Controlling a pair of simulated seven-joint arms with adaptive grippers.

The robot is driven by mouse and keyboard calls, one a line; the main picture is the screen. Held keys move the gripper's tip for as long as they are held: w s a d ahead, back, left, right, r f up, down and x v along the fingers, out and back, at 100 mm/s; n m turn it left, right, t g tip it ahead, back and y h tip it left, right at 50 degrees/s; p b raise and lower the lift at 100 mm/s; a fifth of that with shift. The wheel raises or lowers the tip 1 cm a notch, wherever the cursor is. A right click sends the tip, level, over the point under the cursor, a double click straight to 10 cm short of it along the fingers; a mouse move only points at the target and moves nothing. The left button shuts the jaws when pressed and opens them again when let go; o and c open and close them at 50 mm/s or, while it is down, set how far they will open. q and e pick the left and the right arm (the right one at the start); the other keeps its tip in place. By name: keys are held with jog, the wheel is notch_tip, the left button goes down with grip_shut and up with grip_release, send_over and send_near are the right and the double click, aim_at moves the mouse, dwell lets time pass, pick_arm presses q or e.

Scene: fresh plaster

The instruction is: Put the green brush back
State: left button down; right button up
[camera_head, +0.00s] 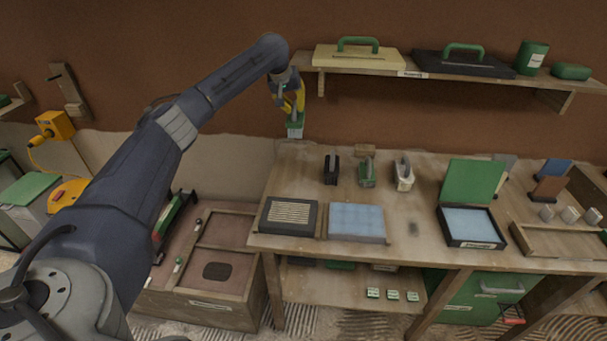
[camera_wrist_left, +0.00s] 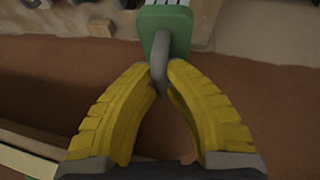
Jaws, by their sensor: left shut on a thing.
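My left gripper (camera_head: 295,106) is shut on the grey, hook-like handle of the green brush (camera_head: 295,127). The brush hangs below the gripper in the head view, with a pale lower part, in front of the wall beyond the workbench's back left corner. In the left wrist view the brush's green body (camera_wrist_left: 165,22) sits beyond the yellow fingers of the left gripper (camera_wrist_left: 165,78), with pale strips at the top edge. My right gripper is not in view.
On the workbench (camera_head: 290,185) stand a black tool (camera_head: 331,169), a green-based tool (camera_head: 367,173) and a pale tool (camera_head: 403,175). In front lie a dark tray (camera_head: 264,214) and a blue pad (camera_head: 357,221). A shelf (camera_head: 390,71) with cases hangs above.

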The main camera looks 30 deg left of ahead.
pick_arm(q)
jog(key=shift+f, duration=0.25)
notch_tip(320, 180, down, 19)
jog(key=shift+f+m, duration=0.2)
jog(key=shift+m, duration=0.1)
dwell(0.4)
jog(key=shift+f, duration=0.15)
jog(key=c, duration=1.5)
grip_release()
jog(key=v, duration=1.2)
